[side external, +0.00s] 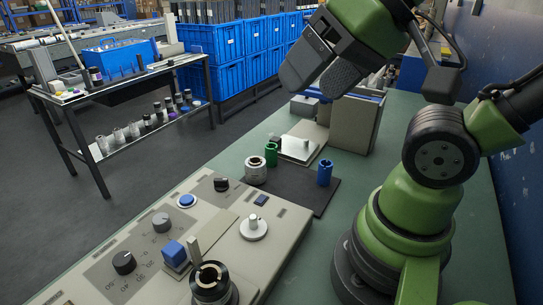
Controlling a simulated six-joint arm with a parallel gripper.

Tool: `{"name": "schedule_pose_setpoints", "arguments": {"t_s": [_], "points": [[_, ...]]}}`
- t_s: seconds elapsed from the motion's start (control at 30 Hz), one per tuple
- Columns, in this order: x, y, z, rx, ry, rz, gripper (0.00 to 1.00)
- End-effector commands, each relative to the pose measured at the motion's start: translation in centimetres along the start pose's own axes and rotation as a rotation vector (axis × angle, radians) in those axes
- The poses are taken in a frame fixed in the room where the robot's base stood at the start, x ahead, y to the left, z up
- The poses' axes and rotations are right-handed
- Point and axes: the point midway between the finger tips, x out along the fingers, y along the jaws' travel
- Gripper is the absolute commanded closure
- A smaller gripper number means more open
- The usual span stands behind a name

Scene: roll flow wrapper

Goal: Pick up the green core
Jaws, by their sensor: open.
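The green core (271,154) is a small upright hollow cylinder at the left edge of the dark mat (292,188), just behind a silver metal ring-shaped part (255,171). My gripper (318,84) is open and empty, high above the bench and up and to the right of the green core in the picture. It is well apart from the core. The lower part of the green core is partly hidden by the metal part.
A blue core (325,173) stands at the mat's right side. A light plate with a short post (300,149) lies behind, beside a grey box-like housing (355,124). A control panel with knobs (140,245) fills the front left. The green bench (352,200) is clear right of the mat.

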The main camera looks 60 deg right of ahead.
Motion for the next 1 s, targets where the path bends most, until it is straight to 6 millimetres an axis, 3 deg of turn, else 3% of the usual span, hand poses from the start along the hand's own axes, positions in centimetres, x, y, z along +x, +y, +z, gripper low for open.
{"name": "schedule_pose_setpoints", "arguments": {"t_s": [0.03, 0.1, 0.47, 0.57, 0.77, 1.0], "points": [[0.0, 0.0, 0.0, 0.0, 0.0, 0.0, 0.37], [0.0, 0.0, 0.0, 0.0, 0.0, 0.0, 0.49], [0.3, 0.0, -0.8, -0.007, -0.012, 0.02, 0.49], [1.0, 0.2, -2.8, -0.025, -0.04, 0.063, 0.49], [4.6, 2.2, -8.6, -0.089, -0.143, 0.177, 0.49], [11.1, 8.1, -13.8, -0.162, -0.3, 0.275, 0.49]]}}
